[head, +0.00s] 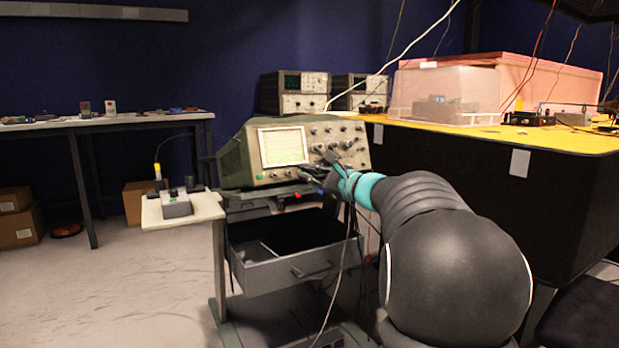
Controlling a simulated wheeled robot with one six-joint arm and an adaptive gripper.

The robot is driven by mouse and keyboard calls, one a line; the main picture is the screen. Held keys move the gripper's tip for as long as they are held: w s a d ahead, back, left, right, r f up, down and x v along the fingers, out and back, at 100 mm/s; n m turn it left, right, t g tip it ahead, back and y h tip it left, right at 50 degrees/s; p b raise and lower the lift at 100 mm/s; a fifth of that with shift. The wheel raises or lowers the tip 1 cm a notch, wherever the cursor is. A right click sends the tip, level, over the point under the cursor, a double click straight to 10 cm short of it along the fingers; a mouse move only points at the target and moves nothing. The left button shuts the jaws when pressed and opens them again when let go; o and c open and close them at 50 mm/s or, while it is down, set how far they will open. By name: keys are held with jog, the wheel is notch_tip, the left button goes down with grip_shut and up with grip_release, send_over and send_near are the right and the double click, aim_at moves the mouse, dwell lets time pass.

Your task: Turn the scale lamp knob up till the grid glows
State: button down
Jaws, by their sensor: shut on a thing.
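The oscilloscope (235,165) stands on a cart in the middle of the head view, its front panel facing me. Its screen (283,147) is pale yellow and bright, with faint grid lines. Several knobs (333,146) sit right of the screen. My gripper (307,174) reaches in from the right to the lower part of the panel, just below and right of the screen. It is shut on a small knob there, the scale lamp knob by its place. The fingers hide the knob, so its turn position cannot be seen.
The cart has an open drawer (288,278) below the scope and a side shelf (158,214) with a small box (176,205). Cables hang beneath my gripper. A yellow-topped bench (480,133) stands close on the right. Open floor (110,290) lies at left.

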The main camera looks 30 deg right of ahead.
dwell(0.4)
jog(key=c, duration=1.5)
grip_release()
jog(key=v, duration=1.2)
jog(key=shift+f, duration=0.1)
